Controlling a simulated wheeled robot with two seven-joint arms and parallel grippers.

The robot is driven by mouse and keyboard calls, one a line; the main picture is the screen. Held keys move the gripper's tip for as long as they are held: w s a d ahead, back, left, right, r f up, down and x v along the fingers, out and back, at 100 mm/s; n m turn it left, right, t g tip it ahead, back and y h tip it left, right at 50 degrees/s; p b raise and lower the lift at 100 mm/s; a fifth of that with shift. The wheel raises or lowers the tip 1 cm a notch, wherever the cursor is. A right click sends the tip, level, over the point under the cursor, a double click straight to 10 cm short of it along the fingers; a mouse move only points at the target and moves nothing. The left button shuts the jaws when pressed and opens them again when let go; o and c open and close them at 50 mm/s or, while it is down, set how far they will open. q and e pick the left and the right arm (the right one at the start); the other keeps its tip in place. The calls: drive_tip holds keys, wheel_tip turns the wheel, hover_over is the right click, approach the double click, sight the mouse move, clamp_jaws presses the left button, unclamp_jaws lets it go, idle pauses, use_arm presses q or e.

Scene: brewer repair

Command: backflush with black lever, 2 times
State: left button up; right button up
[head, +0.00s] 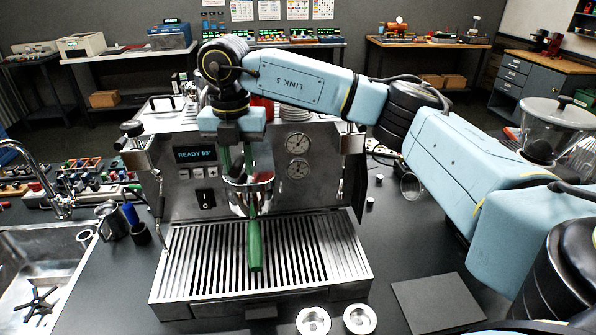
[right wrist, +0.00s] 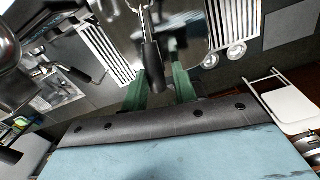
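The espresso machine (head: 330,195) stands on the dark counter, its display (head: 194,154) reading READY 93°. A portafilter with a green handle (head: 255,240) sits under the group head, handle pointing toward me. My right gripper (head: 237,168) reaches down in front of the group, green fingers pointing down. In the right wrist view the two fingers (right wrist: 160,80) stand apart, and a black lever handle (right wrist: 152,65) shows in line with the gap between them, closer to the left finger; I cannot tell whether it touches. In the head view the lever is not clearly visible behind my gripper. My left gripper is not in view.
The slatted drip tray (head: 180,270) lies below the group. Two round metal baskets (head: 313,320) and a dark mat (head: 437,303) lie in front. A sink (head: 35,265), a milk jug (head: 110,222) and a steam wand (head: 161,215) are at left. A grinder (head: 555,125) stands at right.

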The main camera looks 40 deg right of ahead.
drive_tip(key=d+n, duration=0.1)
drive_tip(key=s+n, duration=0.1)
drive_tip(key=n, duration=0.1)
drive_tip(key=shift+s+d, duration=0.2)
drive_tip(key=shift+d, duration=0.2)
drive_tip(key=shift+s+d+n, duration=0.2)
drive_tip(key=shift+d+n, duration=0.3)
drive_tip(key=shift+n, duration=0.3)
drive_tip(key=shift+s+d+n, duration=0.15)
drive_tip(key=shift+d+n, duration=0.35)
drive_tip(key=shift+n, duration=0.3)
drive_tip(key=o, duration=0.4)
wheel_tip(320, 180, up, 7)
drive_tip(key=shift+f, duration=0.1)
idle(0.4)
